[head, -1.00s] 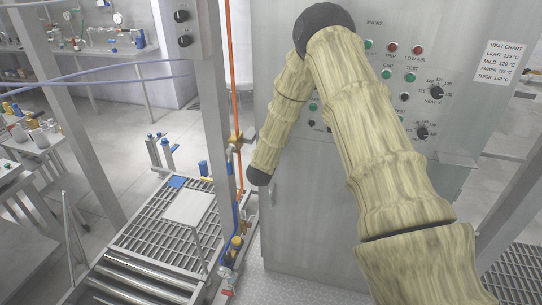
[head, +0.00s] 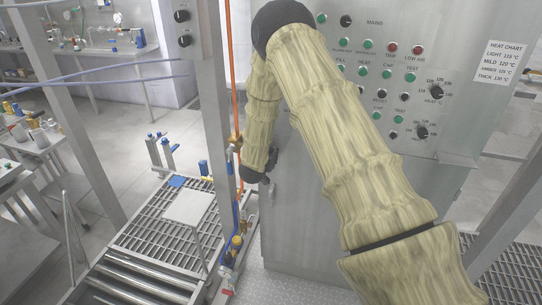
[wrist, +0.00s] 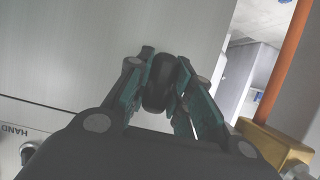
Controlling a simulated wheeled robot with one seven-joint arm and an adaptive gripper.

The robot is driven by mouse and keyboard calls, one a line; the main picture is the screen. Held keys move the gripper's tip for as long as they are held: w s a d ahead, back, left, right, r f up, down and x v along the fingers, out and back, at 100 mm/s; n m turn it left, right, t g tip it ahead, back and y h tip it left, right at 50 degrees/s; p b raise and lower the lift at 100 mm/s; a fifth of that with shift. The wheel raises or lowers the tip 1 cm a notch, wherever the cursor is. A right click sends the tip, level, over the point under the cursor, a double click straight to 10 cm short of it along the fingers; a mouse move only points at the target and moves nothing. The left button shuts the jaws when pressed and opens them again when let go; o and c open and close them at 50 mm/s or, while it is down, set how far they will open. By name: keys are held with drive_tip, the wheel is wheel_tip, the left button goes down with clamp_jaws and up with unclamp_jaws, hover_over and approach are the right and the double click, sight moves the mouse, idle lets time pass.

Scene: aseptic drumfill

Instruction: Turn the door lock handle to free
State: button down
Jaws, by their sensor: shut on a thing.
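The black door lock handle (wrist: 159,90) stands out from the grey cabinet door (wrist: 75,50) in the wrist view. My gripper (wrist: 162,76) has its green-padded fingers on either side of the handle and is shut on it. In the head view my forearm hangs down at the left edge of the cabinet (head: 330,210). The handle cannot be made out clearly there, and my arm covers part of the cabinet front.
An orange pipe (head: 232,70) runs upright just left of my forearm, with a brass fitting (wrist: 275,145) close by in the wrist view. A control panel with knobs and buttons (head: 400,95) is on the right. A roller conveyor (head: 125,285) lies at lower left.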

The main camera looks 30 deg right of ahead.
drive_tip(key=c, duration=1.3)
unclamp_jaws()
drive_tip(key=shift+o, duration=0.2)
drive_tip(key=v, duration=1.1)
drive_tip(key=shift+s+a+r, duration=0.2)
drive_tip(key=shift+a, duration=0.1)
